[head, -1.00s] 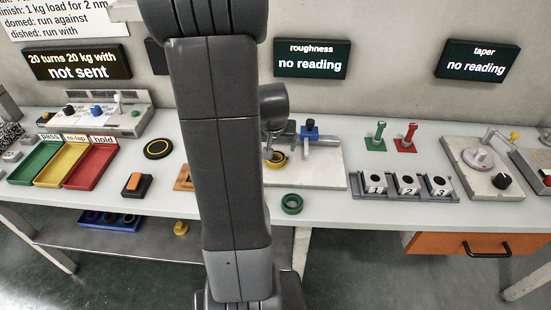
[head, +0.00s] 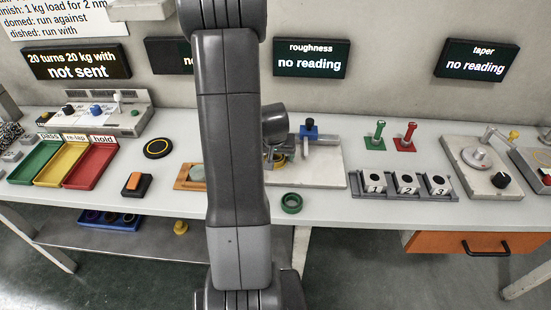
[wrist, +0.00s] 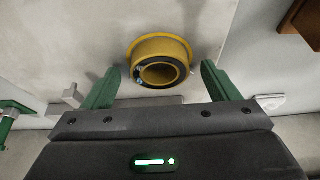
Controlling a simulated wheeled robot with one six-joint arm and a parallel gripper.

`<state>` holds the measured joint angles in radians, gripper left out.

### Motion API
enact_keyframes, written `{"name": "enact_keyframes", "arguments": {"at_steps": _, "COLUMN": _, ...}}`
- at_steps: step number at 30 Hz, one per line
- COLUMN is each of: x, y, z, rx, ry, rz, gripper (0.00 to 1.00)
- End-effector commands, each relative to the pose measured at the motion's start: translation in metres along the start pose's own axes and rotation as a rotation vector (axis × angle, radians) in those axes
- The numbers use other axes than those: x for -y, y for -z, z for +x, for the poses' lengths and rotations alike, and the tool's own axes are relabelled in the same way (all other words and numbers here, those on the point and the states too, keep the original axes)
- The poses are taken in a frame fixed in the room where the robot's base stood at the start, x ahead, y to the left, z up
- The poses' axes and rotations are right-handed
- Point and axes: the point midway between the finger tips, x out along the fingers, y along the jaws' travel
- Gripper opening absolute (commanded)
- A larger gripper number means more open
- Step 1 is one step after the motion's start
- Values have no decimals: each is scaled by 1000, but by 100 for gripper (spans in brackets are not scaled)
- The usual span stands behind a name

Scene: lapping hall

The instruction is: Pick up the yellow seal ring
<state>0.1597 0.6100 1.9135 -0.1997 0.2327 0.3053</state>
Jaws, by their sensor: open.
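The yellow seal ring (wrist: 160,48) sits on a pale plate (wrist: 75,40) in the wrist view, with its dark round opening facing me. In the head view only a bit of the yellow ring (head: 280,163) shows beside my arm, at the left of the pale plate (head: 325,170). My gripper (wrist: 161,70) is open, its green fingers on either side of the near part of the ring, with a gap visible on both sides. I cannot tell the height of the fingertips over the plate.
A green ring (head: 291,203) lies at the bench's front edge. A blue-topped fixture (head: 309,130) stands on the plate. Numbered blocks (head: 407,184) are to the right. A wooden pad (head: 182,183) lies to the left. In the wrist view, a brown block (wrist: 302,22) is at upper right.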

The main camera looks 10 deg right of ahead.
Motion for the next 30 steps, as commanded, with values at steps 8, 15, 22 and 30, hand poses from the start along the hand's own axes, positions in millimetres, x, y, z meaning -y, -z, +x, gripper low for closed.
{"name": "enact_keyframes", "arguments": {"at_steps": 8, "x": 0, "y": 0, "z": 0, "rx": 0, "ry": 0, "rz": 0, "gripper": 64}}
{"name": "enact_keyframes", "arguments": {"at_steps": 15, "x": 0, "y": 0, "z": 0, "rx": -1, "ry": 0, "rz": 0, "gripper": 28}}
{"name": "enact_keyframes", "arguments": {"at_steps": 22, "x": 0, "y": 2, "z": -4, "rx": -2, "ry": 0, "rz": 0, "gripper": 28}}
{"name": "enact_keyframes", "arguments": {"at_steps": 30, "x": 0, "y": 19, "z": -42, "rx": -7, "ry": 1, "rz": 1, "gripper": 28}}
